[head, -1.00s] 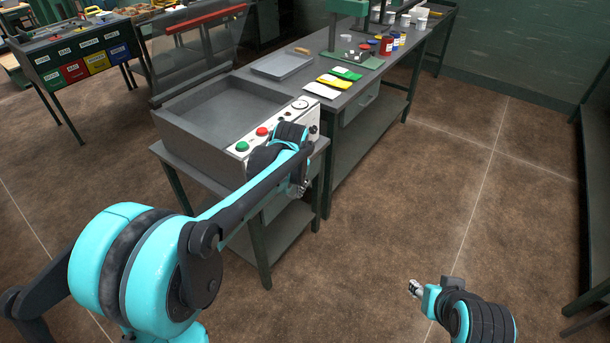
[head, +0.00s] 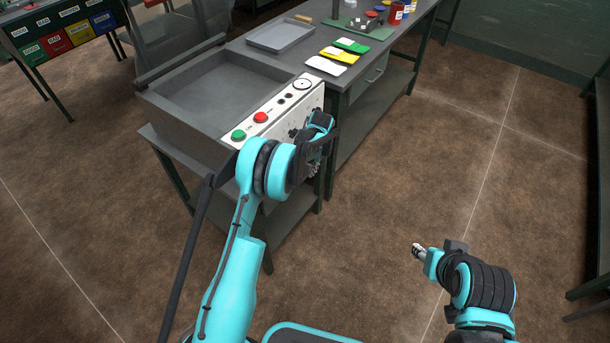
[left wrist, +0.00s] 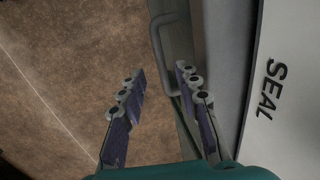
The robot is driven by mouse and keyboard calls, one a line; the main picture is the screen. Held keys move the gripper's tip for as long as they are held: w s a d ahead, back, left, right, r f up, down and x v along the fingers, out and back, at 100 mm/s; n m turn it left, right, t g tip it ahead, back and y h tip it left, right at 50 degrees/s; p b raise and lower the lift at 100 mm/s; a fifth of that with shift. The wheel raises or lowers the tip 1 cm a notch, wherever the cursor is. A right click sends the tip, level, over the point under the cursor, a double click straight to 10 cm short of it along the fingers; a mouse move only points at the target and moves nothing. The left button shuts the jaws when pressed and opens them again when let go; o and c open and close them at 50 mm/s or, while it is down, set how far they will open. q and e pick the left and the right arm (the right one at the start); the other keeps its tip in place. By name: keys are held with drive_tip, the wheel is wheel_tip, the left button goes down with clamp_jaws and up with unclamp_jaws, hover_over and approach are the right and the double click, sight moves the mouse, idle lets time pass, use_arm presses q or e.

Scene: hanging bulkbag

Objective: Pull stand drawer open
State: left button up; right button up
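The stand (head: 283,222) is a dark metal frame with a lower shelf, under a grey sealing machine (head: 190,140). Its drawer is mostly hidden behind my left arm in the head view. In the left wrist view a grey bar handle (left wrist: 158,50) stands out from a narrow grey-green front. My left gripper (left wrist: 160,92) is open, with its fingers apart on either side of the handle's line. The handle lies ahead of and between the fingertips, and I see no grip on it. In the head view the left gripper (head: 314,168) is beside the machine's panel. My right gripper (head: 417,250) hangs over bare floor, its finger gap unclear.
A workbench (head: 340,95) with its own drawer (head: 372,78) adjoins the stand. It carries a tray (head: 281,35), coloured cards and jars. The machine's panel has a green button (head: 238,135) and a red button (head: 261,117). The floor in front is clear.

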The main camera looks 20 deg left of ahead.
sight(304, 177)
use_arm(q)
drive_tip(key=f, duration=0.1)
drive_tip(key=f+b, duration=0.1)
drive_tip(key=f, duration=0.1)
drive_tip(key=a+f, duration=0.1)
drive_tip(key=f, duration=0.1)
drive_tip(key=shift+w+b, duration=0.2)
drive_tip(key=shift+b, duration=0.15)
drive_tip(key=shift+r, duration=0.1)
clamp_jaws()
drive_tip(key=shift+d, duration=0.15)
drive_tip(key=s+d, duration=0.5)
drive_tip(key=d, duration=0.8)
drive_tip(key=s+d, duration=0.5)
drive_tip(key=d, duration=0.9)
drive_tip(key=shift+d, duration=0.1)
unclamp_jaws()
